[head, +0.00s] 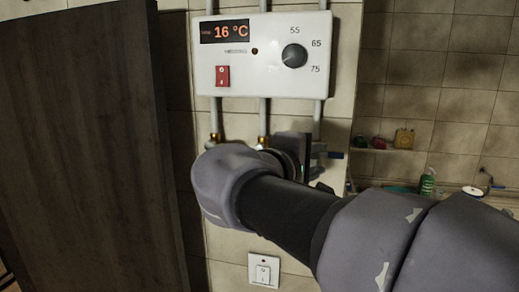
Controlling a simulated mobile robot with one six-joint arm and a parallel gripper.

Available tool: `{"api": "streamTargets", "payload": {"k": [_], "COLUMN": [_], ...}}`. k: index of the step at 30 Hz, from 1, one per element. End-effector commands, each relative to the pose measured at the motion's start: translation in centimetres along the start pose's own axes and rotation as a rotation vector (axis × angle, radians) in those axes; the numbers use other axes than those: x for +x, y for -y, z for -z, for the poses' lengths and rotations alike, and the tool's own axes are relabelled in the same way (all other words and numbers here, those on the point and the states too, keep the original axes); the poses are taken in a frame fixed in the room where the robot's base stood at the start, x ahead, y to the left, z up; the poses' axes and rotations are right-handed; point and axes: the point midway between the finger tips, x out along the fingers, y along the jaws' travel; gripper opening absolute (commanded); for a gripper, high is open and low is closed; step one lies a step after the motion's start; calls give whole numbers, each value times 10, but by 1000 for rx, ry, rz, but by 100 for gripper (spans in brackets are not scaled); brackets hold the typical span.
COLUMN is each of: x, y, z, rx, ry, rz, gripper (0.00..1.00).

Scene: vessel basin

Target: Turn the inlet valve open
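My gripper (306,154) is in front of the pipes below the white control box. My own wrist and forearm cover most of it, so I cannot see whether its fingers are open or shut. A small blue-tipped lever (335,155) shows just right of the gripper, below the right pipe (317,122); it may be the inlet valve's handle. The valve body is mostly hidden, and I cannot tell whether the gripper touches it. Two other pipes with brass fittings (214,138) come down to the left.
The white control box (262,78) reads 16 °C and has a black dial (294,55) and a red switch (222,76). A dark wooden panel (85,150) stands at left. A wall switch (264,271) is below. A shelf (385,151) and green bottle (427,182) are right.

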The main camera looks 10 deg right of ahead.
Motion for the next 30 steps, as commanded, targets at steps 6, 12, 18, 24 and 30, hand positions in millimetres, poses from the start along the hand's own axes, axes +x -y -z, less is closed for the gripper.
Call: {"api": "streamTargets", "payload": {"k": [6, 12, 18, 24, 30], "x": [51, 72, 74, 73, 73], "y": [-1, 0, 0, 0, 0], "z": [-1, -1, 0, 0, 0], "rx": [0, 2, 1, 2, 2], "ry": [3, 0, -1, -1, -1], "rz": [2, 2, 2, 1, 2], "gripper": [33, 33, 33, 9, 0]}}
